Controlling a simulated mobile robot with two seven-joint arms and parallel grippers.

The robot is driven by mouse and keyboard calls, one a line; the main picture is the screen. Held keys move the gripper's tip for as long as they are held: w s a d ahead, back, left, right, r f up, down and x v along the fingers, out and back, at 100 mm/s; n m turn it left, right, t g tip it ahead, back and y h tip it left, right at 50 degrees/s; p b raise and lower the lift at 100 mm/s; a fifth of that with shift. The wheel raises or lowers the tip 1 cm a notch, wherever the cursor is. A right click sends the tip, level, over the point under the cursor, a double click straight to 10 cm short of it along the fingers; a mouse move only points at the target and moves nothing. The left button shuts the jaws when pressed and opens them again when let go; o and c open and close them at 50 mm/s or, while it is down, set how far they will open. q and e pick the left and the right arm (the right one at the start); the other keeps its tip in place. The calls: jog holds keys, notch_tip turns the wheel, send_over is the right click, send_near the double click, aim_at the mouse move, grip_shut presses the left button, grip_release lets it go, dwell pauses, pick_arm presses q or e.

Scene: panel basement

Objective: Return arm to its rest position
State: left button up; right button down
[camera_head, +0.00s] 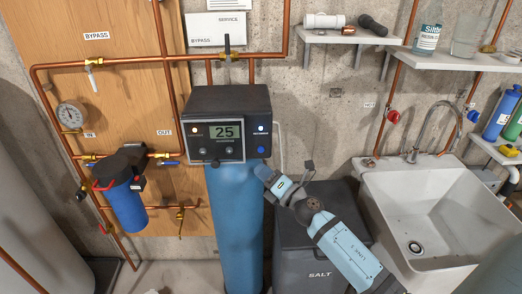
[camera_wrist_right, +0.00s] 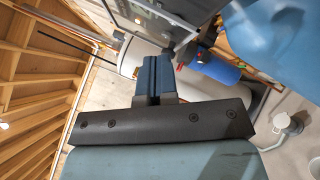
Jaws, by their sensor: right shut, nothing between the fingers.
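My right arm (camera_head: 345,252) comes in from the lower right in the head view, light blue and grey. Its gripper (camera_head: 262,171) points up and left, just in front of the right edge of the blue softener tank (camera_head: 235,225), below the control head (camera_head: 228,108). I cannot tell whether it touches the tank. In the right wrist view the dark blue fingers (camera_wrist_right: 154,78) are together with nothing between them. My left gripper is not in view.
A dark salt bin (camera_head: 300,240) stands behind my right arm. A white sink (camera_head: 425,215) is at the right, under shelves (camera_head: 345,38). A blue filter housing (camera_head: 128,205) and copper pipes (camera_head: 110,62) are at the left.

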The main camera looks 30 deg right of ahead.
dwell(0.4)
jog(key=s+a+f+m+g, duration=0.3)
jog(key=s+a+f+m, duration=0.2)
jog(key=s+f+m, duration=0.3)
jog(key=s+a+f+m+g+h, duration=0.1)
jog(key=s+a+f+m+g, duration=0.2)
jog(key=s+a+f+m, duration=0.2)
jog(key=s+a+f+m+g, duration=0.3)
jog(key=s+a+f+m, duration=0.2)
jog(key=s+f+m, duration=0.6)
jog(key=shift+s+a+f, duration=0.35)
jog(key=shift+s+f, duration=0.3)
